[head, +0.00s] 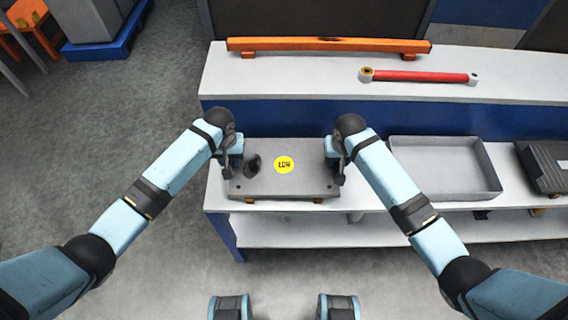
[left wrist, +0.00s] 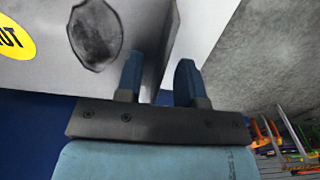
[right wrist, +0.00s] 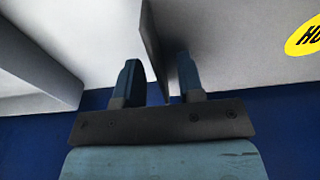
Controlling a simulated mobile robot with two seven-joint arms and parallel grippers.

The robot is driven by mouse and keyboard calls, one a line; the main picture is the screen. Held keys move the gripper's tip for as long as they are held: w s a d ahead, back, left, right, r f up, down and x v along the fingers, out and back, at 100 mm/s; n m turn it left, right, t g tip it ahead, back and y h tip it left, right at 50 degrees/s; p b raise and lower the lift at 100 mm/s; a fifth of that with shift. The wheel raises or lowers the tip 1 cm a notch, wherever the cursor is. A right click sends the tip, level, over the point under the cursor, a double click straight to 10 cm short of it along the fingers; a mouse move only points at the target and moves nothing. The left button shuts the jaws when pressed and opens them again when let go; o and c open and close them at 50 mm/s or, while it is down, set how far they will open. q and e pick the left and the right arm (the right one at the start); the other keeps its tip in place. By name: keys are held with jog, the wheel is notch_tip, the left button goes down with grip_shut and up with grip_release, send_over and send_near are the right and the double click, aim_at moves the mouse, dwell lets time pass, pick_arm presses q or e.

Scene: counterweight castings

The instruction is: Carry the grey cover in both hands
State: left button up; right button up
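The grey cover (head: 300,183), a flat box with a round yellow label and a dark oval patch, rests on small orange supports on the front bench. My left gripper (head: 228,170) is at its left end and my right gripper (head: 338,172) at its right end. In the left wrist view, the cover's thin end plate (left wrist: 168,45) stands between the two fingers, which look apart with gaps. In the right wrist view, the other end plate (right wrist: 153,45) also stands between spread fingers, with space beside it. Both grippers look open around the plates.
A grey tray (head: 445,170) stands right of the cover, with a dark ribbed part (head: 547,165) beyond it. On the raised back shelf lie an orange bar (head: 330,45) and a red cylinder (head: 420,76).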

pick_arm(q)
jog(key=shift+f, duration=0.25)
pick_arm(e)
jog(key=shift+f, duration=0.25)
pick_arm(q)
grip_shut()
pick_arm(e)
grip_shut()
dwell(0.9)
